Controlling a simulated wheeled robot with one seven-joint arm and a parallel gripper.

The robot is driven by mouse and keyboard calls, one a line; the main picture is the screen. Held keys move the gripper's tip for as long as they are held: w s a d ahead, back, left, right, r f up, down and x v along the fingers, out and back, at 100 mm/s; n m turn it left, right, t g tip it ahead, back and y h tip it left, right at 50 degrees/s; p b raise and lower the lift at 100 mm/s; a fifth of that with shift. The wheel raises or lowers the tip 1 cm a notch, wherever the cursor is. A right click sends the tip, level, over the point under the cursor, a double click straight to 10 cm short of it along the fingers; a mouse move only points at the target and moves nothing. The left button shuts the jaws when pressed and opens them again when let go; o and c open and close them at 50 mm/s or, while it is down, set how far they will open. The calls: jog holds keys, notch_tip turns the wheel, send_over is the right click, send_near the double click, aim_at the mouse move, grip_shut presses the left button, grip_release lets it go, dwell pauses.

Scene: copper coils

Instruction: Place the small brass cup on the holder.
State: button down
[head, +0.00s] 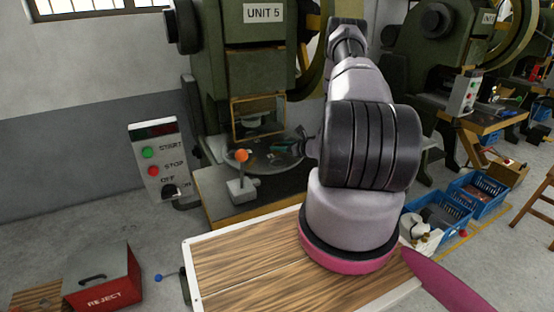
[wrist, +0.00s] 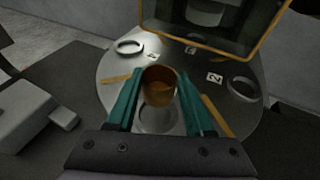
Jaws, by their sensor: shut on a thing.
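The small brass cup (wrist: 158,88) is between the teal fingers of my gripper (wrist: 157,76), which is shut on it. Its open mouth faces the wrist camera. Below it in the wrist view, a pale ring-shaped holder (wrist: 158,122) lies on a round grey plate (wrist: 112,92); the cup overlaps the ring's far part. I cannot tell the height of the gap between them. In the head view my gripper (head: 284,147) is over the round plate (head: 262,160) at the press, and I cannot make out the cup.
More rings sit on the plate, at far left (wrist: 128,47) and right (wrist: 242,88), with small number labels. A yellow-framed guard (wrist: 205,48) stands behind. An orange-knobbed lever box (head: 241,184) is close at left. A control box (head: 160,160) stands further left.

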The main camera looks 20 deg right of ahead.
aim_at(280, 165)
jog(key=shift+f, duration=2.75)
jog(key=shift+f, duration=0.15)
jog(key=shift+c, duration=1.4)
grip_release()
